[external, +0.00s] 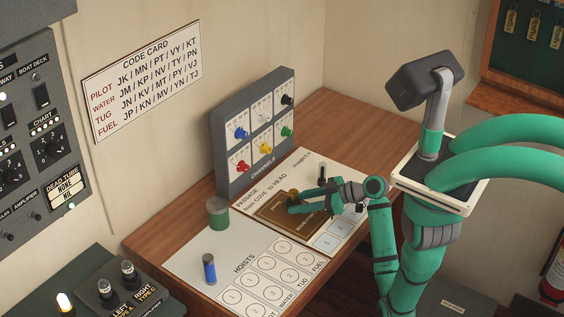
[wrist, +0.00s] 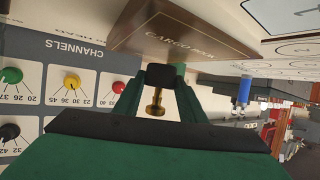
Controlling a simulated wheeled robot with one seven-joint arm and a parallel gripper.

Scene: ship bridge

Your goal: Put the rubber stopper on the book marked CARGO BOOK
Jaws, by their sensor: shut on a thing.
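The brown book marked CARGO BOOK (wrist: 180,38) lies on the passage card on the desk; it also shows in the external view (external: 272,217), partly covered by my gripper. My gripper (external: 294,205) is low over the book in the external view. In the wrist view my gripper (wrist: 158,82) is shut on the rubber stopper, a black block (wrist: 160,75) with a brass stem (wrist: 155,103). The stopper is close to the book's edge in the wrist picture; I cannot tell whether they touch.
The grey CHANNELS panel (external: 252,132) with coloured knobs stands behind the book. A grey-green cylinder (external: 218,213) and a blue cylinder (external: 209,268) stand to the left. The HOISTS sheet (external: 263,275) with printed circles lies in front. A small upright post (external: 322,172) is behind my gripper.

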